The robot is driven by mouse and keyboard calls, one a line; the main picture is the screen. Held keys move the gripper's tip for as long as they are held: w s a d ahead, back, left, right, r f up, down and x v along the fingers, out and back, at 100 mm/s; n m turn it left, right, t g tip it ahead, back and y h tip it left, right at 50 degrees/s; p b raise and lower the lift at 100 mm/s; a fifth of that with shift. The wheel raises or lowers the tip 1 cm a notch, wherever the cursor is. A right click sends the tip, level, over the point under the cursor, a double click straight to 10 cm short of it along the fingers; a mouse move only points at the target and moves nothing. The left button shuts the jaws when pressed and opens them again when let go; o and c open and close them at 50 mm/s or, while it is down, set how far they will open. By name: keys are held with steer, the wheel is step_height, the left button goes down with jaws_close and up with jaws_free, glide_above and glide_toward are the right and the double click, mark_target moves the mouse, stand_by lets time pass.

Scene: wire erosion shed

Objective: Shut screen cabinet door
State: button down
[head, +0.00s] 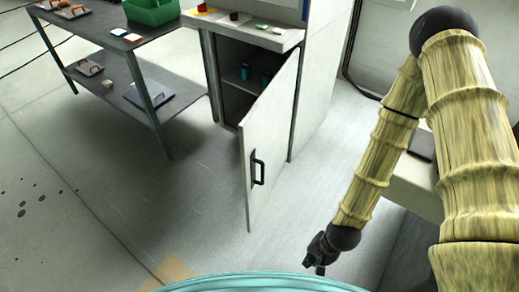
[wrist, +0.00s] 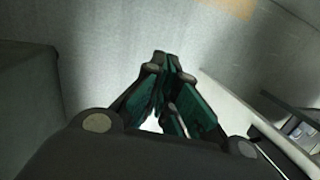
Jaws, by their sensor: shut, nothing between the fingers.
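The white screen cabinet (head: 314,75) stands at the top middle of the head view. Its door (head: 272,133) is hinged on the right and stands wide open towards me, with a black bar handle (head: 257,168) on its face. The dark interior (head: 233,75) shows a shelf with a few small dark items. My gripper (head: 320,268) is low, to the right of and nearer than the door, apart from it. In the wrist view my gripper (wrist: 168,65) has its teal fingers together and empty, over bare floor. The door cannot be made out for certain in the wrist view.
A grey workbench (head: 125,55) with a green crate (head: 150,10) and a lower shelf stands at the upper left. A pale bench (head: 415,185) is at the right beside my arm. The floor (head: 130,215) left of and before the door is clear.

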steer(key=w+a+r+m+t+y, duration=0.2)
steer(key=w+a+r+m+y, duration=0.1)
steer(key=w+r+m, duration=0.7)
steer(key=w+a+r+m+t+y, duration=0.1)
steer(key=w+a+r+m+y, duration=0.3)
steer(key=w+r, duration=0.95)
steer(key=m+h+p, duration=0.1)
steer(key=p, duration=0.1)
glide_toward(250, 160)
step_height(250, 160, down, 3)
steer(key=a, duration=0.2)
steer(key=shift+w+a+r, duration=0.1)
steer(key=shift+w+a, duration=0.35)
steer(key=shift+a, duration=0.2)
